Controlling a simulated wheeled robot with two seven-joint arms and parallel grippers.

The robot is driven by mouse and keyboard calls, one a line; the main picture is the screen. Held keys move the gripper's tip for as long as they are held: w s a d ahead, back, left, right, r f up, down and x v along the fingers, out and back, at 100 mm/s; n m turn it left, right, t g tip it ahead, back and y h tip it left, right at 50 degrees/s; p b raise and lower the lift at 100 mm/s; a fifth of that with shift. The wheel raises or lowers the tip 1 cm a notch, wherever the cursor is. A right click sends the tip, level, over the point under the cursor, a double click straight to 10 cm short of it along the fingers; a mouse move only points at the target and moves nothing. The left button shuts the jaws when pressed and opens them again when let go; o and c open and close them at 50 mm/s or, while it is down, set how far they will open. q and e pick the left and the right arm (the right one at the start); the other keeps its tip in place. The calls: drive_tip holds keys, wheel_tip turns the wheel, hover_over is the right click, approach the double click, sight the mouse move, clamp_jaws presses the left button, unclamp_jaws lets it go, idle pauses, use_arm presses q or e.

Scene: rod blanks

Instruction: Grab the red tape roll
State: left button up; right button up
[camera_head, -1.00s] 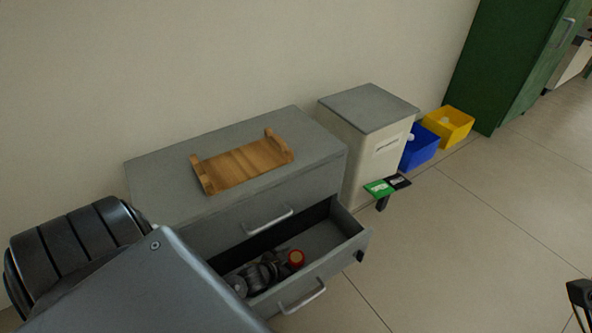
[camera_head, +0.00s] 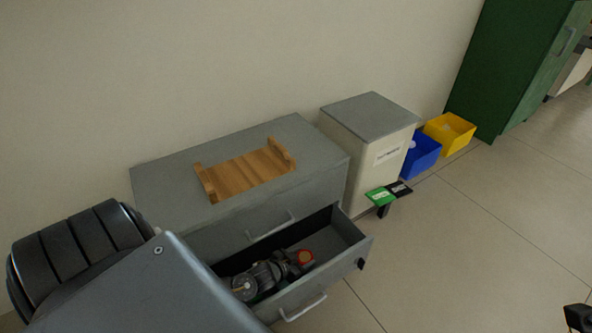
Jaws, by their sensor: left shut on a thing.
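My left gripper (camera_head: 295,264) reaches down into the drawer from the left and is shut on the roll. The fingers are small and dark, and my own arm hides much of the drawer's left side. My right gripper (camera_head: 577,318) shows only as a dark piece, cut off at the bottom right corner, far from the drawer. Whether it is open cannot be seen.
A wooden tray (camera_head: 243,174) rests on the grey cabinet (camera_head: 166,176). Blue (camera_head: 421,157) and yellow (camera_head: 450,137) bins stand beyond a pale cabinet (camera_head: 363,168). The floor at right is clear.

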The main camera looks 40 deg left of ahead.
use_arm(q)
drive_tip(key=w+d+r+p, duration=0.2)
drive_tip(key=w+r, duration=0.3)
drive_tip(key=w, duration=0.5)
drive_tip(key=shift+w+d+r+p, duration=0.35)
drive_tip(key=shift+d+r, duration=0.05)
drive_tip(key=shift+d, duration=0.2)
